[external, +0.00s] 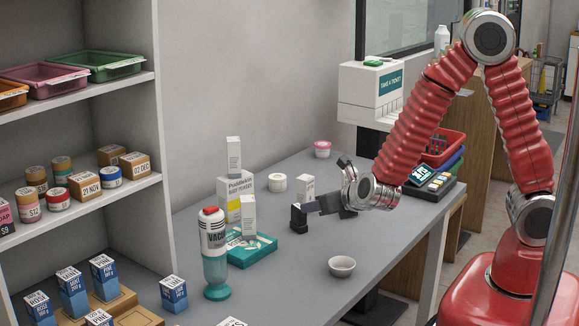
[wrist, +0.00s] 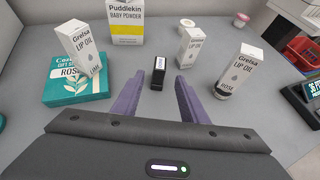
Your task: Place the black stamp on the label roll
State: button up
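The black stamp (external: 298,217) stands upright on the grey counter in the external view. It also shows in the wrist view (wrist: 158,73), just beyond and between the fingertips. My gripper (external: 320,206) is low over the counter beside the stamp. Its two purple fingers are apart with nothing held between them, as the wrist view shows (wrist: 158,83). The label roll (external: 277,182) is a white ring lying flat farther back on the counter. It also shows at the top of the wrist view (wrist: 187,22), partly behind a lip oil box.
White lip oil boxes (wrist: 190,48) (wrist: 240,70) stand right of the stamp in the wrist view. A white bowl (external: 341,266) sits on open counter in front.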

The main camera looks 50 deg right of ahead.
jog(key=shift+s+a+r, duration=0.15)
jog(key=shift+s+r, duration=0.15)
jog(key=shift+s, duration=0.25)
jog(key=s+d+r+m+g+h, duration=0.1)
jog(key=s+d+r+m+g, duration=0.2)
jog(key=s+d+r+m, duration=0.35)
jog(key=s+d+r+m+g+h, duration=0.25)
jog(key=s+d+m, duration=0.25)
jog(key=d+m, duration=0.4)
jog(key=s+a+r+m+y, duration=0.3)
jog(key=s+m, duration=0.3)
jog(key=m, duration=0.2)
jog(key=s+a+r+m+y, duration=0.4)
jog(key=s+a+m+y, duration=0.1)
jog(key=m, duration=0.3)
jog(key=shift+s+a+r, duration=0.15)
jog(key=shift+s+a, duration=0.1)
jog(key=shift+s, duration=0.45)
